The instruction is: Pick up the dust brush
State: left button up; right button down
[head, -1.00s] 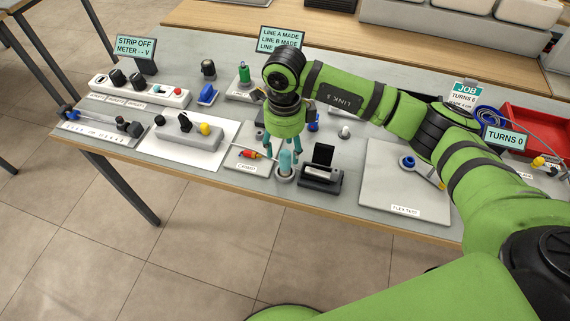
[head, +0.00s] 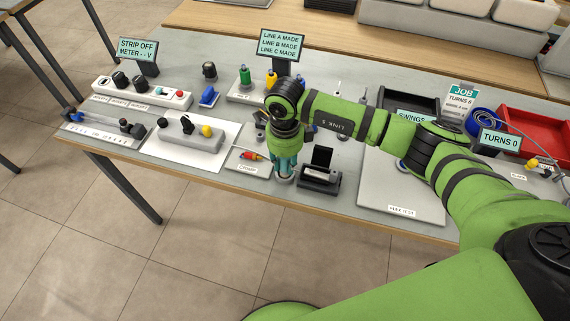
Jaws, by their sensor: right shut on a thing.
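The dust brush (head: 286,167) appears to be the teal upright piece standing in a small round grey holder (head: 284,179) near the front edge of the bench. My right gripper (head: 285,163) points straight down over it, its fingers shut around the piece. The fingers and wrist hide most of the brush, and its lower end is inside the holder. I cannot tell any gap between brush and holder. My left gripper is not in view.
A black stand (head: 320,172) is close right of the holder. A grey flex test plate (head: 400,195) lies further right, with a red tray (head: 523,130) behind. My right arm crosses above the bench.

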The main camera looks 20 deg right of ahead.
jog(key=shift+r, duration=0.45)
notch_tip(320, 180, up, 3)
jog(key=shift+w+f+b, duration=0.1)
jog(key=shift+f+b, duration=0.1)
jog(key=shift+b, duration=0.75)
jog(key=s+d+r+b, duration=0.3)
jog(key=s+d+r, duration=0.4)
jog(key=s+d, duration=0.1)
jog(key=shift+s+r, duration=0.25)
jog(key=shift+s, duration=0.15)
